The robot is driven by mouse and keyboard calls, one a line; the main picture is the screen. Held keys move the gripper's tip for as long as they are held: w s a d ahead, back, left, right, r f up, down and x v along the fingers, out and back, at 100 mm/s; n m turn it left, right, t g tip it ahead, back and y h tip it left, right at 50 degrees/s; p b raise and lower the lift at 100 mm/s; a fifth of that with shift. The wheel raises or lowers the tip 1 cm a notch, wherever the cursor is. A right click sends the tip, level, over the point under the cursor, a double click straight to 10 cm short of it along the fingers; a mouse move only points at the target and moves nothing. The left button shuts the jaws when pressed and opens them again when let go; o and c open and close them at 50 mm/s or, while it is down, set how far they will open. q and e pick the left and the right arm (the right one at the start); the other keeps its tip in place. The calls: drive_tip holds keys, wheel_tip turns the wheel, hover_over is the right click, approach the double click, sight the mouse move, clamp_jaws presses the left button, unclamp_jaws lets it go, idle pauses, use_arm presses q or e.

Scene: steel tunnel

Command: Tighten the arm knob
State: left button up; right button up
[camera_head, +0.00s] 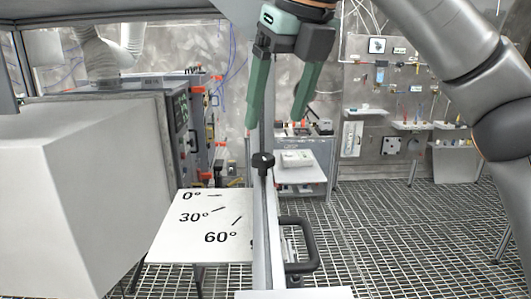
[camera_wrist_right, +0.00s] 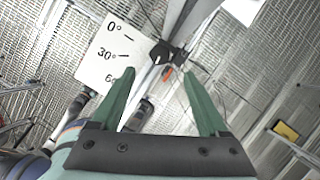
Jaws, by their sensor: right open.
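The black arm knob (camera_head: 263,161) sits on a narrow pale metal arm (camera_head: 274,240) that runs upright in the head view. My right gripper (camera_head: 274,123) comes down from the top. Its two green fingers are apart and empty, with the tips above the knob in the picture. In the wrist view the dark knob (camera_wrist_right: 164,53) shows between and just beyond the green fingertips (camera_wrist_right: 163,54), with no visible contact. A white angle plate (camera_head: 200,225) marked 0°, 30° and 60° is left of the arm. My left gripper is not in view.
A black handle (camera_head: 300,245) sticks out right of the metal arm, below the knob. A large grey box (camera_head: 75,200) fills the left side. A white bench (camera_head: 300,170) and a tool wall (camera_head: 395,90) stand behind. Grated floor (camera_head: 400,240) lies open at right.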

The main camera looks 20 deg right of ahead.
sight(264, 156)
drive_tip(key=b+x, duration=0.1)
drive_tip(key=x, duration=0.6)
drive_tip(key=shift+w+f+b, duration=0.2)
drive_tip(key=shift+b, duration=0.2)
drive_tip(key=shift+c, duration=0.4)
clamp_jaws()
